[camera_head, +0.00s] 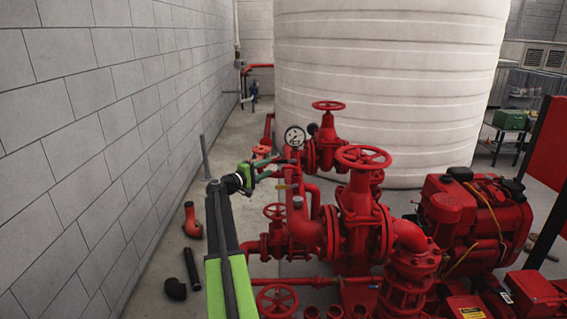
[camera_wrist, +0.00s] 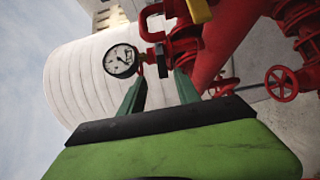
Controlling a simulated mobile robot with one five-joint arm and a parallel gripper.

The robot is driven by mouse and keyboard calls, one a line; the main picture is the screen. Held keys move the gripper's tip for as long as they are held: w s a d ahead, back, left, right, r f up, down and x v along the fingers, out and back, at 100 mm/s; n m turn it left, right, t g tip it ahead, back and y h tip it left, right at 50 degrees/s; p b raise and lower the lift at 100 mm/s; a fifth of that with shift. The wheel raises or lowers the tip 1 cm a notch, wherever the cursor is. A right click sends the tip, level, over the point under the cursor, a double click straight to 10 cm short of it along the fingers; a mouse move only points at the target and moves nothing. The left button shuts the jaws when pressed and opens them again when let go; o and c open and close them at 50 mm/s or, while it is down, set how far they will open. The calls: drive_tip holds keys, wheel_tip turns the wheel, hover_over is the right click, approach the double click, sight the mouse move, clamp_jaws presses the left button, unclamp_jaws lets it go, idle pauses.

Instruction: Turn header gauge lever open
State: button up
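The header gauge (camera_head: 295,136) is a round white dial on the red pipework; it also shows in the wrist view (camera_wrist: 121,60). A small dark handle (camera_wrist: 162,65), which looks like the gauge lever, is on the red fitting beside the dial. My green gripper (camera_head: 273,168) reaches in from the left, just below the gauge. In the wrist view its two fingers (camera_wrist: 161,82) are apart, with the dark handle showing between and beyond their tips. Whether the fingers touch it is unclear.
A yellow lever (camera_head: 287,187) sits on the pipe below my gripper. Red handwheels (camera_head: 363,157) and the pump pipework crowd the right. A block wall (camera_head: 90,140) runs along the left. Loose pipe pieces (camera_head: 192,220) are on the floor.

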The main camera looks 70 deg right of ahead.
sight(280, 161)
drive_tip(key=x, duration=0.9)
drive_tip(key=shift+d, duration=0.15)
clamp_jaws()
drive_tip(key=shift+w+d, duration=0.1)
idle(0.9)
